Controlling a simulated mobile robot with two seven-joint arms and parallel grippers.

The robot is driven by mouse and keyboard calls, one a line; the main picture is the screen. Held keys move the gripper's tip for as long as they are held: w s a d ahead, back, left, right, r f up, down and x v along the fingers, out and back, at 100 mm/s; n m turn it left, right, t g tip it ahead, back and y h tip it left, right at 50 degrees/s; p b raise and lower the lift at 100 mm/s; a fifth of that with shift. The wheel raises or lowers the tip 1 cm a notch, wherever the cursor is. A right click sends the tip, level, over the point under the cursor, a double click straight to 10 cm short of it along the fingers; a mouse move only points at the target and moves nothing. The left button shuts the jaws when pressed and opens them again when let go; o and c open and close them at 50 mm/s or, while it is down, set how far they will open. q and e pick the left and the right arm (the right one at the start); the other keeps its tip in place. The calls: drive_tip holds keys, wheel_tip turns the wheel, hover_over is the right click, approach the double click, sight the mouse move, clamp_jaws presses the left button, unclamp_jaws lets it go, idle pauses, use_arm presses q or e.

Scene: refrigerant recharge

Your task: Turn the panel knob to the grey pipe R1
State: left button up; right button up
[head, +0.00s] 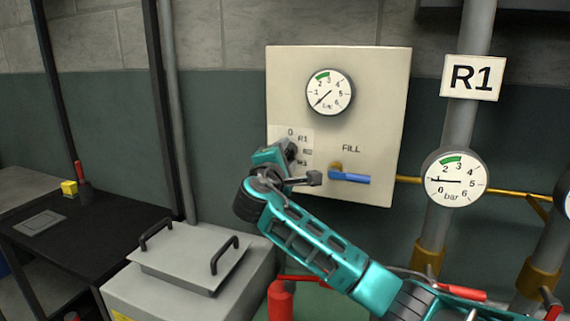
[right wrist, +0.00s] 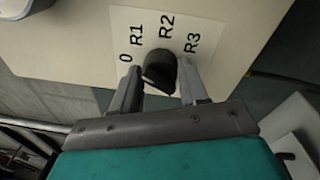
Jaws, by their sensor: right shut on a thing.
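The black panel knob (right wrist: 160,70) sits on a white label plate (right wrist: 122,22) marked 0, R1, R2 and R3. My right gripper (right wrist: 162,84) is shut on the knob, one finger on each side. In the head view the same gripper (head: 291,151) is at the lower left of the cream panel (head: 385,100) and largely hides the knob. I cannot tell which mark the knob points to. The grey pipe R1 (head: 460,125) stands right of the panel, with an R1 sign (head: 472,78) and a gauge (head: 455,177) reading near 1. My left gripper is not in view.
The panel gauge (head: 330,92) has its needle at the low end. A blue FILL lever (head: 350,178) lies close to the right of my wrist. A grey lidded box (head: 190,260) and a black bench (head: 100,235) stand at the left.

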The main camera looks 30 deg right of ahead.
drive_tip(key=shift+a+f+m+b, duration=0.1)
drive_tip(key=shift+f+m+b, duration=0.1)
drive_tip(key=shift+m+b, duration=0.5)
drive_tip(key=shift+f+m+b, duration=0.2)
drive_tip(key=shift+m+b, duration=0.3)
drive_tip(key=shift+m, duration=0.4)
drive_tip(key=o, duration=0.7)
drive_tip(key=shift+r, duration=0.1)
drive_tip(key=o, duration=0.3)
drive_tip(key=shift+r, duration=0.1)
drive_tip(key=shift+v, duration=6.45)
